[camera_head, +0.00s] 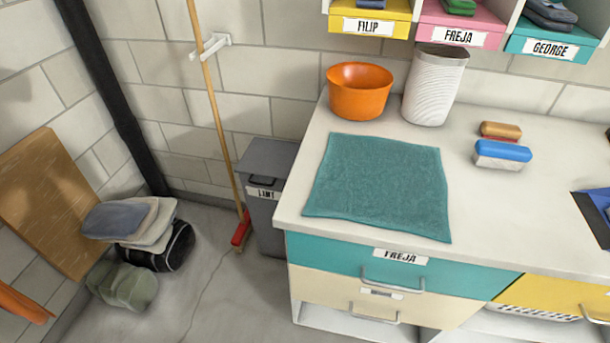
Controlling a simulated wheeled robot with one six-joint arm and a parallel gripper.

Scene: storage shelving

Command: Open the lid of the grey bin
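The grey bin (264,222) stands on the floor in the corner, just left of the white counter. Its flat grey lid (272,157) looks shut on top. A dark handle (263,181) shows at the front just under the lid, above a white label reading "LINT". The counter hides the bin's right side. My gripper is not in view.
A broom (214,110) with a wooden stick and red head leans just left of the bin. The counter (296,190) holds a teal towel (380,185), orange bowl (359,92) and white basket (435,88). Bags and cushions (130,222) lie left. Floor between is clear.

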